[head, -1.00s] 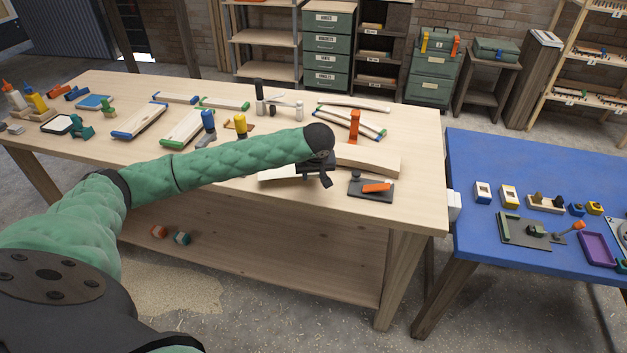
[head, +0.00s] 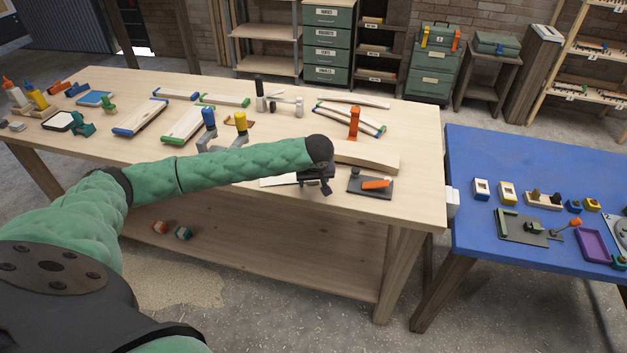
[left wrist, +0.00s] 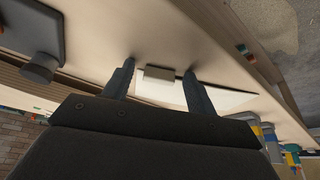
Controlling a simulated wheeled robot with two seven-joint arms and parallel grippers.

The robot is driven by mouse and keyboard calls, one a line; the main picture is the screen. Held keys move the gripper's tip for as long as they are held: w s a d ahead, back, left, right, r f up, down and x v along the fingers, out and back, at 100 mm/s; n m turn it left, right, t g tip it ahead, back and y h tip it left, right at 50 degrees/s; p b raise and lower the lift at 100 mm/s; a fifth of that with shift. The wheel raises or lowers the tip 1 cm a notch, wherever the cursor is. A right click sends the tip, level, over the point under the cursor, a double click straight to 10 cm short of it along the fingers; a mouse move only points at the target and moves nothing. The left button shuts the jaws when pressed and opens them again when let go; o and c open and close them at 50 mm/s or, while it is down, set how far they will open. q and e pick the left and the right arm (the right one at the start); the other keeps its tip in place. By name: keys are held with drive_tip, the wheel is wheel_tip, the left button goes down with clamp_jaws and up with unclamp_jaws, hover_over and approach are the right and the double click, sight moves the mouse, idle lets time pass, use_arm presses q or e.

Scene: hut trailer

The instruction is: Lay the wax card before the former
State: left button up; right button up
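The wax card (head: 279,182) is a thin white sheet lying near the front edge of the long wooden bench. It also shows in the left wrist view (left wrist: 232,100), with a small pale block (left wrist: 158,74) at its end. My left gripper (head: 320,188) is over the card's right end, pointing down. In the left wrist view its two fingers (left wrist: 160,80) are apart, one on each side of the pale block, with gaps visible. The former seems to be the curved pale wooden block (head: 372,157) just behind and right of the gripper. My arm hides part of it. My right gripper is not visible.
A dark plate with an orange lever (head: 376,184) sits close to the right of my left gripper. An orange upright tool (head: 354,122) stands behind the former. Trays and wooden strips fill the bench's back and left. A blue table (head: 480,155) stands at right.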

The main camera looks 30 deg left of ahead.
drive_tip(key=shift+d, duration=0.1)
use_arm(q)
drive_tip(key=shift+r, duration=0.25)
drive_tip(key=b+v, duration=0.3)
drive_tip(key=v, duration=0.8)
drive_tip(key=shift+r, duration=0.35)
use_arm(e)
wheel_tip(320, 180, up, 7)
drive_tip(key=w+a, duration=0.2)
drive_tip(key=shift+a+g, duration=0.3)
use_arm(q)
drive_tip(key=shift+s+d, duration=0.1)
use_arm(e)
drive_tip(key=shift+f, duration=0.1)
